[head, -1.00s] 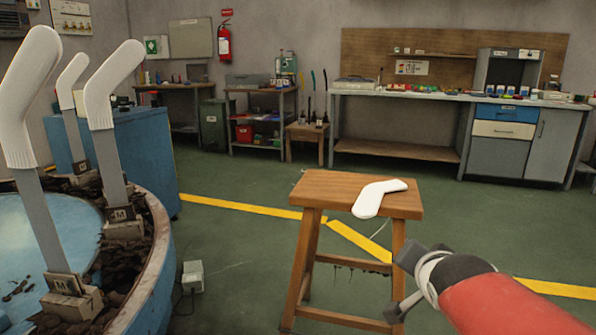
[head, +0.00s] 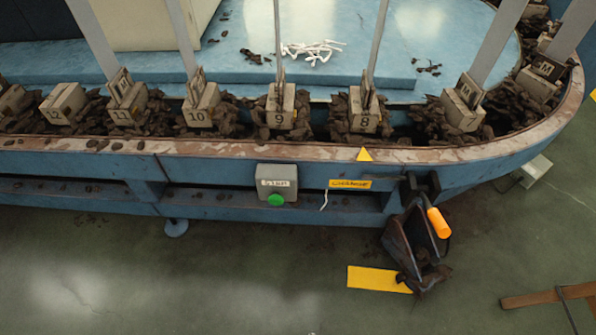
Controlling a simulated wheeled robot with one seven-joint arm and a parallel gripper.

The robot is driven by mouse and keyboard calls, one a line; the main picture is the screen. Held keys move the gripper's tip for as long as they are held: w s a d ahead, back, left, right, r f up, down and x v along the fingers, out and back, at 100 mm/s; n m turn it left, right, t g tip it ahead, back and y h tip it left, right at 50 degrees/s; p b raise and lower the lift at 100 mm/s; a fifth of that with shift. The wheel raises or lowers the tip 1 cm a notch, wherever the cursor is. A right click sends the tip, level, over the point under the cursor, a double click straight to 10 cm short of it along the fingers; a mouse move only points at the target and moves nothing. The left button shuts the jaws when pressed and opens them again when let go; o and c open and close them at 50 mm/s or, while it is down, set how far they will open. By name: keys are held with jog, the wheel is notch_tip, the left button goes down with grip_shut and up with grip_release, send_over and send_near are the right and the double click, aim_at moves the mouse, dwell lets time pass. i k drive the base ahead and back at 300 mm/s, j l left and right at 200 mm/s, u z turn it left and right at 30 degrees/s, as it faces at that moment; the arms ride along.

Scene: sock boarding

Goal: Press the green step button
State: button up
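A green step button (head: 276,200) shows on the lower part of a small grey box (head: 277,182) in the head view. The box carries a label that seems to read STEP and is fixed to the front side of the blue oval machine (head: 230,160). Nothing covers the button. My gripper is not in the head view now, so its place and state cannot be seen.
Numbered blocks (head: 281,110) with upright metal boards stand among brown lumps along the machine's rim. A bin with an orange handle (head: 438,222) hangs right of the button, above a yellow floor mark (head: 378,279). A wooden piece (head: 548,296) shows at lower right. The floor (head: 180,270) before the button is clear.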

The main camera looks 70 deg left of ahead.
aim_at(277, 199)
jog(key=k+u, duration=0.1)
jog(key=u, duration=2.75)
